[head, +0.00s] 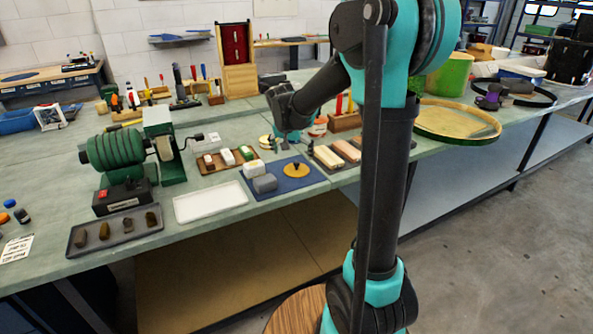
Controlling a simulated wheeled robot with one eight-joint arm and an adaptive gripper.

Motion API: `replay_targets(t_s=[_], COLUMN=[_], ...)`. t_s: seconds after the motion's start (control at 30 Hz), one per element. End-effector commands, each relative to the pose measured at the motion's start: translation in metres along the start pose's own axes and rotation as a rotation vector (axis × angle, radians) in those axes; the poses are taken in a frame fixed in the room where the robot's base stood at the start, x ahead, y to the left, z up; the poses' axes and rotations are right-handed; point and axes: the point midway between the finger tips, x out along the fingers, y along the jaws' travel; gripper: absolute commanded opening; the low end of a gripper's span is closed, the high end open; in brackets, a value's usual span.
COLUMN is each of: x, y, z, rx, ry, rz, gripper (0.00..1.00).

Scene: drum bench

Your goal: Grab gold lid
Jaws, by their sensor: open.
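A small round gold lid (296,171) with a dark knob on top lies on a blue mat (272,188) on the bench. A white block (253,169) and a grey block (265,184) sit to its left on the same mat. My gripper (284,143) is open and points down over the bench, behind and slightly left of the lid in the picture. It appears apart from the lid, and nothing shows between its fingers. The fingers are small and dark at this distance.
A green motor machine (125,152) stands at the left. A white tray (210,202) lies left of the mat, and a wooden tray (227,160) with small blocks lies behind. Pale bars (338,154) lie right of the lid. A large gold-topped hoop (455,120) rests farther right.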

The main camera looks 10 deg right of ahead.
Motion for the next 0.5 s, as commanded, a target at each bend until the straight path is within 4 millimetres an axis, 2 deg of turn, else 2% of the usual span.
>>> replay_targets(t_s=[0.17, 0.5], x=[0.01, 0.052], y=[0.001, 0.006], z=[0.0, 0.0], rx=[0.002, 0.001], ry=[0.0, 0.0], rz=[0.0, -0.001], gripper=[1.0, 1.0])
